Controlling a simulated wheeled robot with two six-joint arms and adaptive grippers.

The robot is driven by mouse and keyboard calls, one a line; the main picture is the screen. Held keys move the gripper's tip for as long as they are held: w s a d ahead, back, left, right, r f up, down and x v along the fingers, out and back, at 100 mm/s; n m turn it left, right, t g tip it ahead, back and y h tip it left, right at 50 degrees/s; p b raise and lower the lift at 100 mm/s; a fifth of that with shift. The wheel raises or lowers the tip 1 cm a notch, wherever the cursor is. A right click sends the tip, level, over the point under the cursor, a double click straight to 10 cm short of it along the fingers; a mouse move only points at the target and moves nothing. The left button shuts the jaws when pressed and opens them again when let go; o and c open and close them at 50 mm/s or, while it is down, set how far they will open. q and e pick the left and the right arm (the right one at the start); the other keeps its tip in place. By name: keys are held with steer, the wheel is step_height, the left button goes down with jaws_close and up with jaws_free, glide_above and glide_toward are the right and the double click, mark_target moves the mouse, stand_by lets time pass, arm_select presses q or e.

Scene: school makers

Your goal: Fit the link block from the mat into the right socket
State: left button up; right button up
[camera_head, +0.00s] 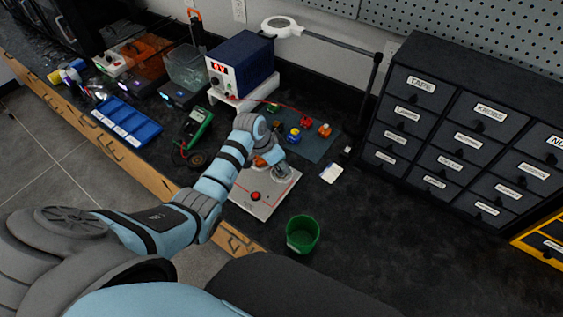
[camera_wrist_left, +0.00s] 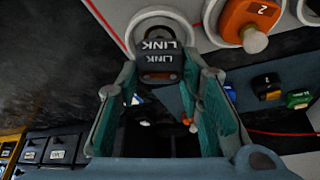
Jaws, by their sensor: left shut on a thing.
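The link block (camera_wrist_left: 161,60) is dark grey with white LINK lettering. In the left wrist view it sits between the fingertips of my left gripper (camera_wrist_left: 160,82), which is shut on it. A pale round socket ring (camera_wrist_left: 133,38) shows right behind the block; I cannot tell whether the block is in it or just above it. An orange block marked 2 (camera_wrist_left: 248,18) stands in the neighbouring ring. In the head view my left gripper (camera_head: 279,171) is over the far right part of the light socket board (camera_head: 250,207), hiding the link block. My right gripper is not in view.
The dark mat (camera_head: 318,150) behind the board holds several coloured blocks (camera_head: 295,134). A red button (camera_head: 255,196) is on the board. Drawers (camera_head: 440,150) stand at right.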

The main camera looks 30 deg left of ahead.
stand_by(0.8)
arm_select(q)
steer(key=shift+f+b, duration=0.35)
steer(key=shift+f, duration=0.55)
steer(key=shift+r, duration=0.1)
steer(key=shift+r+p, duration=0.8)
steer(key=shift+p, duration=0.25)
stand_by(0.4)
steer(key=shift+f+b, duration=0.5)
steer(key=shift+f, duration=0.4)
steer(key=o, duration=0.8)
